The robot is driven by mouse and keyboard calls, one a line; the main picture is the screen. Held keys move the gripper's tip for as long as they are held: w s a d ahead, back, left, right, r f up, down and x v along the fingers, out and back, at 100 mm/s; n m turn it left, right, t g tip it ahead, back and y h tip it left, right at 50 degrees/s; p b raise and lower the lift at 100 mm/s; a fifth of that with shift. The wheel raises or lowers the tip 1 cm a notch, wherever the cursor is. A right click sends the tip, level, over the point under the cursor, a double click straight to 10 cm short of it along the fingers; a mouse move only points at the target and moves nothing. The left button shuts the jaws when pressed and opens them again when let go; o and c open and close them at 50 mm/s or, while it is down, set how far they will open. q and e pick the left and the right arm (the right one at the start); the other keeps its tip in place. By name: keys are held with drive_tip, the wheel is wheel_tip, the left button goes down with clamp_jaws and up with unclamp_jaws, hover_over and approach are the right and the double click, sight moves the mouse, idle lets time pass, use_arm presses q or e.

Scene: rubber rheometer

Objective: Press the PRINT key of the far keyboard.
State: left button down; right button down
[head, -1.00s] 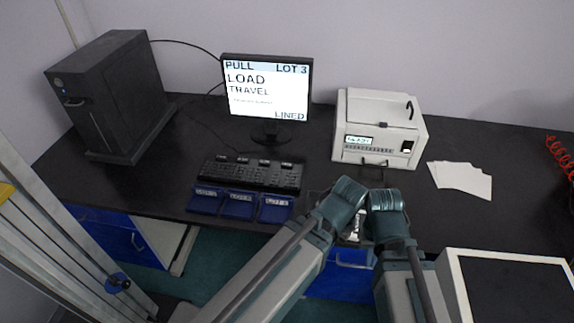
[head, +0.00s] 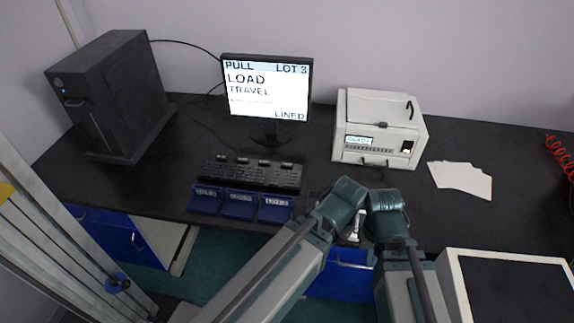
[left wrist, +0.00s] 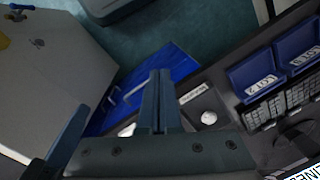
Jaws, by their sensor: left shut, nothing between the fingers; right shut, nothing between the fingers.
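One keyboard (head: 250,174) shows in the head view. It is dark, with a raised back row of keys; a PRINT key cannot be read at this size. It also shows at the right edge of the left wrist view (left wrist: 285,103). My left gripper (left wrist: 160,78) is shut and empty in the left wrist view, apart from the keyboard; in the head view its own arm hides it.
Blue trays (head: 239,207) stand in front of the keyboard. The monitor (head: 266,90) stands behind it, with a dark tower (head: 112,95) at left. A white instrument (head: 378,130) and paper sheets (head: 460,179) lie right. A white rounded thing (left wrist: 204,118) is near the trays.

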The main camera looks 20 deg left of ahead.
use_arm(q)
drive_tip(key=shift+w, duration=0.1)
drive_tip(key=w+a+f+m+t+h+b, duration=0.1)
drive_tip(key=w+a+f+m+h+b, duration=0.1)
drive_tip(key=w, duration=0.8)
drive_tip(key=r+m+t+h+b, duration=0.1)
drive_tip(key=r+m+t+b, duration=0.1)
drive_tip(key=m+t+b, duration=0.5)
hover_over(285, 166)
drive_tip(key=p, duration=0.2)
drive_tip(key=shift+w+a+f+n+t, duration=0.1)
drive_tip(key=shift+n+t, duration=0.5)
drive_tip(key=shift+f, duration=0.1)
wheel_tip(285, 166, down, 9)
drive_tip(key=b, duration=0.8)
drive_tip(key=shift+b, duration=0.3)
